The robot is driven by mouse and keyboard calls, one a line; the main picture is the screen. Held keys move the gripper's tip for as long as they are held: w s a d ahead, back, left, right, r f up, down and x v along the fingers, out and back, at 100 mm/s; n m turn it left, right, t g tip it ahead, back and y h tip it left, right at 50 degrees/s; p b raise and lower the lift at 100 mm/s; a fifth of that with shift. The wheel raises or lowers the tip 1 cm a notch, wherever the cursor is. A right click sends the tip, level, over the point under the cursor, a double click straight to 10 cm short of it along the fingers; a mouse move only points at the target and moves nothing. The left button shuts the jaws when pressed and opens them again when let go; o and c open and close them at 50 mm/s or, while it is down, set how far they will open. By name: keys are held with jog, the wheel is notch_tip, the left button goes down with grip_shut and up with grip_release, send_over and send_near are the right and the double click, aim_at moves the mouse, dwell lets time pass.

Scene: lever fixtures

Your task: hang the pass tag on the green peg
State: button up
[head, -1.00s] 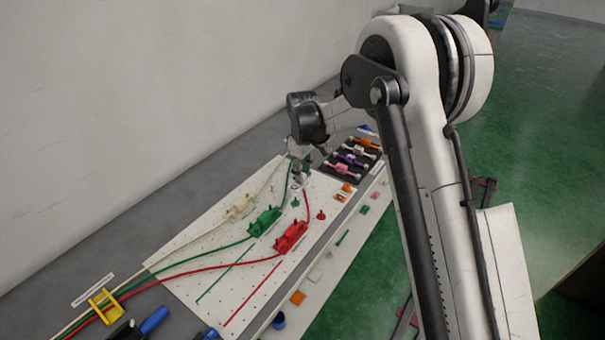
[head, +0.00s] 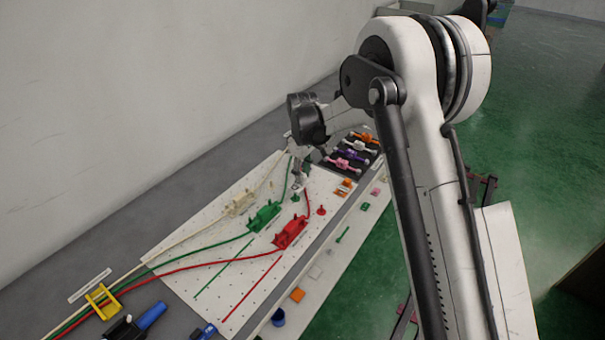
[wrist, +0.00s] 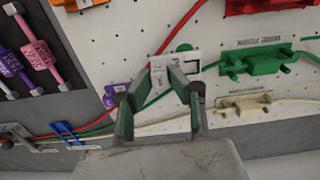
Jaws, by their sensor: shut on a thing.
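The white pass tag (wrist: 188,61) is between the fingertips of my gripper (wrist: 172,76) in the wrist view. My gripper is shut on it. The round green peg (wrist: 184,47) shows just past the tag's upper edge; I cannot tell whether they touch or whether the peg is in the tag's opening. In the head view my gripper (head: 298,182) is low over the white board, just above the green peg (head: 295,198). The tag is too small to make out there.
The green fixture (wrist: 255,62) is right of the tag, with a cream fixture (wrist: 245,106) below it. A red fixture (head: 290,232) and a red peg (head: 321,210) are near. Cables run across the board, one passing close to my fingers. A purple piece (wrist: 117,94) lies left.

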jog(key=shift+f+b, duration=2.1)
jog(key=shift+f, duration=0.05)
dwell(1.0)
jog(key=o, duration=1.4)
jog(key=shift+c, duration=0.2)
jog(key=shift+r+p, duration=0.3)
jog(key=shift+r, duration=0.55)
jog(key=shift+r+p, duration=0.95)
jog(key=shift+r, duration=1.75)
